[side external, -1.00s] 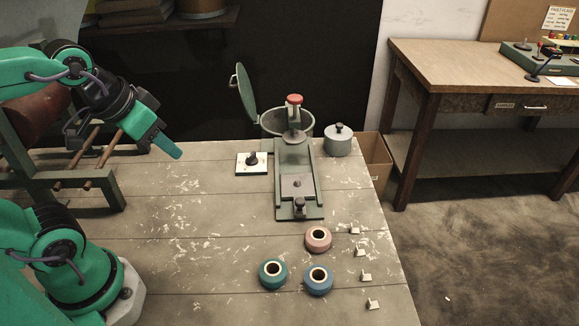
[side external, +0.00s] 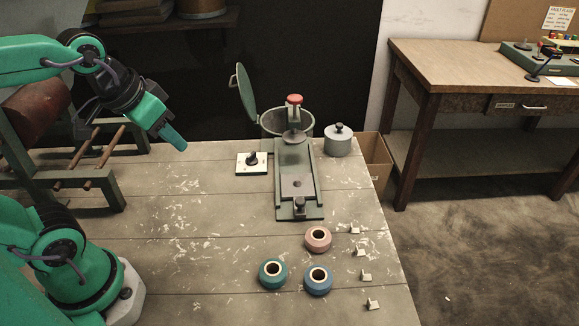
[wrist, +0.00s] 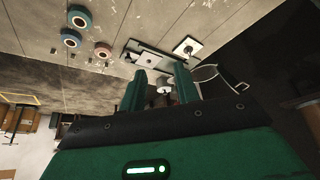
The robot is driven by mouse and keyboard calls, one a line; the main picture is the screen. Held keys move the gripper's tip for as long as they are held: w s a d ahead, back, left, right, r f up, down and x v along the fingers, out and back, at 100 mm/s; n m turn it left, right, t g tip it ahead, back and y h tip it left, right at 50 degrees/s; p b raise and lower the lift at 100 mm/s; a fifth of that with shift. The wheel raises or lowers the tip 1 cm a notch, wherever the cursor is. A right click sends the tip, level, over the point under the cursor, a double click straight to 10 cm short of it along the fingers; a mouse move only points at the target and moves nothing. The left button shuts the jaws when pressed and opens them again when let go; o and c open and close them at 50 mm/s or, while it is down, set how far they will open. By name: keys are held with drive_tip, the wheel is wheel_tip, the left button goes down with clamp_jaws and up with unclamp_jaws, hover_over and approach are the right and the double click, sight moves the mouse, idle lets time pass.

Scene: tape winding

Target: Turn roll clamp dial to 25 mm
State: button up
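The dial is a black knob (side external: 252,158) on a white square plate (side external: 241,168), on the table left of the dark green winding fixture (side external: 284,198). The dial also shows in the wrist view (wrist: 188,49), beyond the fingertips. Its scale marks and setting are too small to read. My gripper (side external: 180,144) is in the air to the left of the dial, apart from it and higher, pointing down and right. In the wrist view its two green fingers (wrist: 160,82) stand apart with nothing between them.
A red knob (side external: 295,99) tops the fixture's post. Behind it stand an open pot (side external: 303,129) with a raised green lid (side external: 246,93) and a grey lidded canister (side external: 338,144). Pink, teal and blue tape rolls (side external: 318,281) lie in front. The table left of the dial is clear.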

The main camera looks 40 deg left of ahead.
drive_tip(key=w+a+g, duration=0.1)
drive_tip(key=w, duration=0.6)
drive_tip(key=n+g, duration=0.3)
drive_tip(key=g, duration=0.1)
hover_over(252, 153)
wheel_tip(252, 153, down, 15)
drive_tip(key=shift+r, duration=0.1)
drive_tip(key=shift+w+f, duration=0.1)
drive_tip(key=shift+f, duration=0.1)
drive_tip(key=shift+f, duration=3.95)
clamp_jaws()
